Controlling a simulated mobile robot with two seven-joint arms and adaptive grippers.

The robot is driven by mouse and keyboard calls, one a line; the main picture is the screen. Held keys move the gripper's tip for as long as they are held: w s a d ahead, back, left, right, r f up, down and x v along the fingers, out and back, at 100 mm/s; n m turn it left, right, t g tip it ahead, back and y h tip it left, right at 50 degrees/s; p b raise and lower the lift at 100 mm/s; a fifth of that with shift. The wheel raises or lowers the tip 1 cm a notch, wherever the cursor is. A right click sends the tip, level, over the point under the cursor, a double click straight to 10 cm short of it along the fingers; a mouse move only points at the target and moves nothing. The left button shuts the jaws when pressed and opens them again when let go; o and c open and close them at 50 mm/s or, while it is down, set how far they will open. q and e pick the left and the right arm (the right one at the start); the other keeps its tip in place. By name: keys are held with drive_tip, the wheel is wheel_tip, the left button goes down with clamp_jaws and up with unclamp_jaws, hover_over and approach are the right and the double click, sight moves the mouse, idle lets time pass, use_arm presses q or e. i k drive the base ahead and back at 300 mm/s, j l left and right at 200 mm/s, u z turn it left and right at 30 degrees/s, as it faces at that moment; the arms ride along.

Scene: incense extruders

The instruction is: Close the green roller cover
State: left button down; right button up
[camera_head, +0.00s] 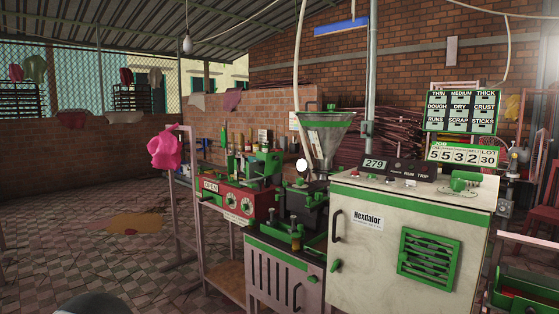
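No part here can be surely told as the green roller cover. A machine with a large cream cabinet (375,225) marked "Hexdalor" stands at centre right. Its green parts are a louvred panel (428,258) on the front, a small fitting (464,182) on top and a trim band. A metal hopper (325,135) with a green rim stands left of the cabinet, above a dark block (305,205). Green upright parts (265,165) stand on the red control box (238,205) farther left. Whether any cover is open is too small to tell.
A pink cloth (164,148) hangs on a post left of the machine. A green tray (525,285) and a red chair (545,205) are at the right. The tiled floor (90,255) at the left is mostly clear.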

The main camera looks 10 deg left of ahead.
sight(274, 161)
drive_tip(key=i+j+z, duration=0.1)
drive_tip(key=i+j, duration=0.4)
drive_tip(key=j, duration=0.15)
drive_tip(key=i+j+z, duration=0.15)
drive_tip(key=i+j, duration=0.3)
drive_tip(key=j, duration=0.3)
drive_tip(key=l+z, duration=0.05)
